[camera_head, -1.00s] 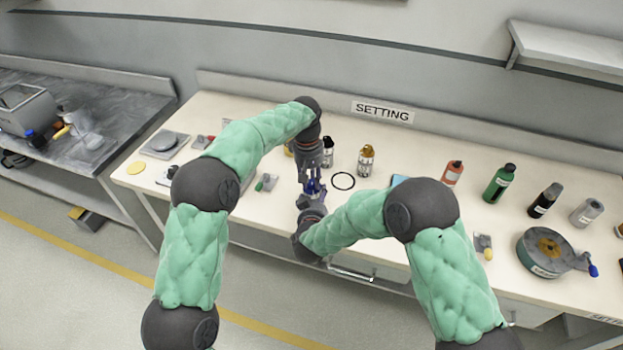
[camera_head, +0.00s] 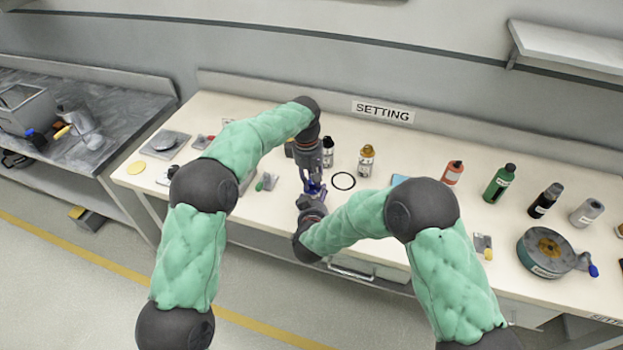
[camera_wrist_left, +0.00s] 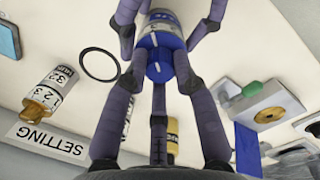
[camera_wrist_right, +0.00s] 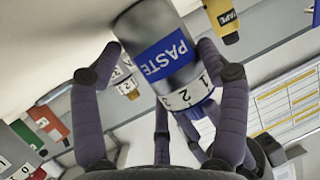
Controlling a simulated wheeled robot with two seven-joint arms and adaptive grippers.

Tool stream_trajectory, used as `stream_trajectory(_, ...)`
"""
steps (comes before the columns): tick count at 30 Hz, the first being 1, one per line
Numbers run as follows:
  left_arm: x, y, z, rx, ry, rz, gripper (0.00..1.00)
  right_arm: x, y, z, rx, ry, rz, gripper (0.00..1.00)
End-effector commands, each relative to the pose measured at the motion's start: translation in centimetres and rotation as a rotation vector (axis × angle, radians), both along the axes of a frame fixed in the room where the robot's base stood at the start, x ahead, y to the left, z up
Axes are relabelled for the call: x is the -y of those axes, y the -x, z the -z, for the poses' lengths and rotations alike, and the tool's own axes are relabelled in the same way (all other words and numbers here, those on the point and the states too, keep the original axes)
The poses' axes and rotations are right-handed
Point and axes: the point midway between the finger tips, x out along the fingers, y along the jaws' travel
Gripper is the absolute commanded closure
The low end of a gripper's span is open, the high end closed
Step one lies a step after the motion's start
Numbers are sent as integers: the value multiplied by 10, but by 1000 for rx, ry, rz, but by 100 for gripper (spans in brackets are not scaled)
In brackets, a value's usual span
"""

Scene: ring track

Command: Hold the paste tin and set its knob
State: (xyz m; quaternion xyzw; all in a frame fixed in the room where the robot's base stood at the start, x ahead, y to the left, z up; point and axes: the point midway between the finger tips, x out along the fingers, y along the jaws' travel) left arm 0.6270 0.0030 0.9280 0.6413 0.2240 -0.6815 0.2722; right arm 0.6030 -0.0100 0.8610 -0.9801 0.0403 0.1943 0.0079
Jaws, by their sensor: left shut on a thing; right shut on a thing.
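The paste tin (camera_wrist_right: 162,48) is a grey cylinder with a blue PASTE label and a white ring marked 1, 2, 3. In the right wrist view, my right gripper (camera_wrist_right: 160,58) is shut on its body, one finger each side. The tin's blue knob (camera_wrist_left: 158,70) shows in the left wrist view below the white ring. My left gripper (camera_wrist_left: 160,62) is shut on the knob, fingers at both sides. In the head view the left gripper (camera_head: 312,181) comes from above and the right gripper (camera_head: 312,202) from below; they largely hide the tin. The exact setting is unclear.
A black ring (camera_head: 343,181) lies on the table right of the grippers. A dark bottle (camera_head: 328,152) and an amber-capped bottle (camera_head: 366,160) stand behind. Several bottles and a round teal-sided drum (camera_head: 546,252) are at the right. The SETTING sign (camera_head: 383,111) is at the back.

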Motion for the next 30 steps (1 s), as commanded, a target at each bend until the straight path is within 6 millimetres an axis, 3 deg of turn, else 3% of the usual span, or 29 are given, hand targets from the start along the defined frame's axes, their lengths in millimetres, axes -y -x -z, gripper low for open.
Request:
stream_trajectory(5, -1, 0, 0, 0, 0, -1, 100, 1, 3, 5, -11, 2, 2, 63)
stream_trajectory(6, -1, 0, 0, 0, 0, -1, 61, 1, 3, 5, -11, 2, 2, 63)
stream_trajectory(8, -1, 0, 0, 0, 0, 0, 47, 1, 3, 5, -11, 2, 2, 63)
stream_trajectory(20, 0, 0, -2, 0, 0, 1, 47, 1, 3, 5, -11, 3, -1, 63)
stream_trajectory(30, -4, -2, -43, 5, 1, 1, 47, 0, 3, 5, -11, 3, -2, 63)
